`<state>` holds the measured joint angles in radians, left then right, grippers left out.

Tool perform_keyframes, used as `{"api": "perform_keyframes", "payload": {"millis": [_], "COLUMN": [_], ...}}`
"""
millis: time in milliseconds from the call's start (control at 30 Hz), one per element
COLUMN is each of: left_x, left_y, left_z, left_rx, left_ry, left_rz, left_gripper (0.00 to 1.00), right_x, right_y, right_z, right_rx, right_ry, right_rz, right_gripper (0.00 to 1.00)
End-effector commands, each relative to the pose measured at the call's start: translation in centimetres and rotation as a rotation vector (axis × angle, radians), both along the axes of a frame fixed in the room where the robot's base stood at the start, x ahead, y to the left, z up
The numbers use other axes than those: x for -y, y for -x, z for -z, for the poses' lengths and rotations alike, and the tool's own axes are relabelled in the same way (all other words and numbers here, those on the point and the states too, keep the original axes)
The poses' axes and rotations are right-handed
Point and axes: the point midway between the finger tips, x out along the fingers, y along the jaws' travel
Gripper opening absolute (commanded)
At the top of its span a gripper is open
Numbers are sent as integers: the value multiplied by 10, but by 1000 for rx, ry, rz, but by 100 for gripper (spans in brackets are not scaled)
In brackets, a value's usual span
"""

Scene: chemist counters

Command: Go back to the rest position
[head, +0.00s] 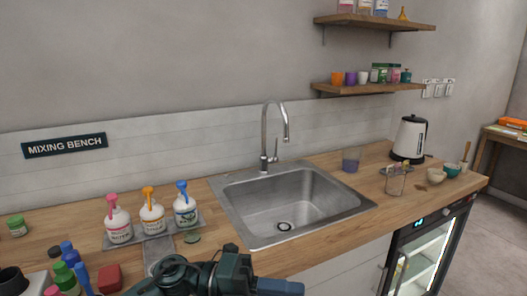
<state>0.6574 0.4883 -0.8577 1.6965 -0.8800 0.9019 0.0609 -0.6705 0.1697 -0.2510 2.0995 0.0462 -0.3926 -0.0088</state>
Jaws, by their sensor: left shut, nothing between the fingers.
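My left gripper (168,271) shows at the bottom of the head view, dark and partly cut off by the lower edge. It is shut, with nothing held in it. It is over the front of the wooden counter (222,228), left of and nearer than the sink (246,231). My right gripper is not in view.
Three white pump bottles (119,223) with pink, orange and blue tops stand on a grey tray (196,221) behind the gripper. Small colored bottles (68,253) and a red block (109,278) are to its left. A kettle (409,138) and wire stand (396,181) are at right.

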Motion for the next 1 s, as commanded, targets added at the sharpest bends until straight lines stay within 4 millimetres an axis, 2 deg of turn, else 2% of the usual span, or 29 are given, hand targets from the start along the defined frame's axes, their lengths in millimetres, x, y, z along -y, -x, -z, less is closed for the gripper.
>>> {"api": "perform_keyframes", "payload": {"millis": [100, 167, 233, 367, 433, 567, 600, 700, 833, 900, 1000], "left_x": [1, -6, -20, -56, -79, -122, -133, -156, -172, -177, -180], "left_y": [-3, -10, -19, -28, -25, 3, 16, 53, 91, 103, 111], "left_z": [0, 4, 17, 61, 95, 169, 191, 235, 269, 278, 283], "left_rx": [-256, -392, -557, -880, -1061, -1401, -1501, -1704, -1873, -1924, -1956], "left_ry": [228, 325, 421, 556, 605, 649, 653, 643, 618, 609, 602], "left_rz": [-176, -277, -405, -656, -795, -1056, -1129, -1278, -1400, -1435, -1455], "left_gripper": [0, 0, 0, 0, 0, 0, 0, 0, 0, 0, 0], "right_x": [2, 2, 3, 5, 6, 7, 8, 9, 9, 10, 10], "right_y": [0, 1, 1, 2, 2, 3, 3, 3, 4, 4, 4], "right_z": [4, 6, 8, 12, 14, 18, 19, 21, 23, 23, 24], "right_rx": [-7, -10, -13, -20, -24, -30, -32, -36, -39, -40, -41], "right_ry": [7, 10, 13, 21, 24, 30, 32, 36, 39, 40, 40], "right_rz": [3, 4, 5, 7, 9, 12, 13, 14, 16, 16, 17], "right_gripper": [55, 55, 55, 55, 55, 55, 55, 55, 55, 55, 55]}}
